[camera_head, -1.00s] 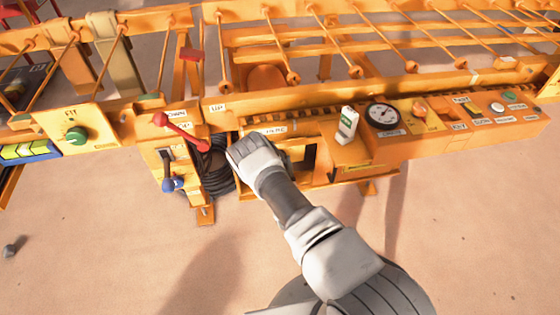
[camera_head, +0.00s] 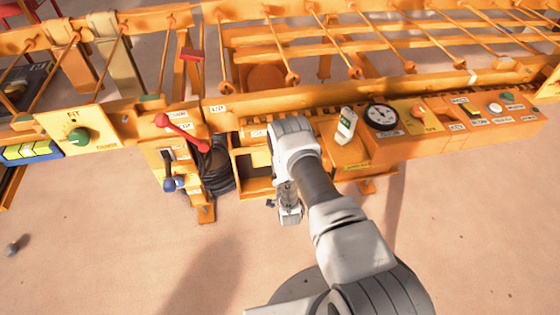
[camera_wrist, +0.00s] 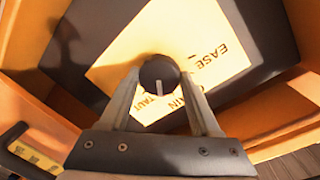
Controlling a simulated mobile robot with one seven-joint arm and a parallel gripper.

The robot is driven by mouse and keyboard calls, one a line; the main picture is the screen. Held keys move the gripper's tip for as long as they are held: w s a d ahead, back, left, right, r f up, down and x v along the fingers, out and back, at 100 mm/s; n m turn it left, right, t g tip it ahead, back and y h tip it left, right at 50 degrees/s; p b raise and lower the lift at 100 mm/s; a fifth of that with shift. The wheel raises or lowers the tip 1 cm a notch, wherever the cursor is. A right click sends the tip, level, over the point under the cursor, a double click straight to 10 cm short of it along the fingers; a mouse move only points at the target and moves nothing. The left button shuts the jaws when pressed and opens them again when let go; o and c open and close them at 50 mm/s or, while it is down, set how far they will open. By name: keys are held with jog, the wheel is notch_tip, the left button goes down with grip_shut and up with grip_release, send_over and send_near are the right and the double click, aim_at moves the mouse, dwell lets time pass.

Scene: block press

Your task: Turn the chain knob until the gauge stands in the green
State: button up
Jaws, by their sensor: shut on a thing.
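The black round knob (camera_wrist: 159,72) with a white pointer line sits on a yellow plate (camera_wrist: 112,62) marked EASE and, partly covered, words that look like CHAIN and TAUT. The pointer line faces the bottom of the wrist view. My gripper (camera_wrist: 160,88) is shut on the knob, one finger at each side. In the head view my gripper (camera_head: 289,207) hangs below the wrist at the front of the orange bench; the knob is hidden there. A round black-rimmed gauge (camera_head: 381,116) stands on the bench to the right; its coloured zones are too small to read.
Orange walls (camera_wrist: 283,125) close around the plate. An open orange compartment (camera_head: 252,164) lies left of my arm. A red lever (camera_head: 182,132), a blue-knobbed lever (camera_head: 173,184) and a black hose coil (camera_head: 216,170) are further left. The floor in front is clear.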

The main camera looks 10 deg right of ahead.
dwell(0.4)
jog(key=o, duration=1.4)
jog(key=shift+c, duration=0.2)
jog(key=shift+s, duration=0.15)
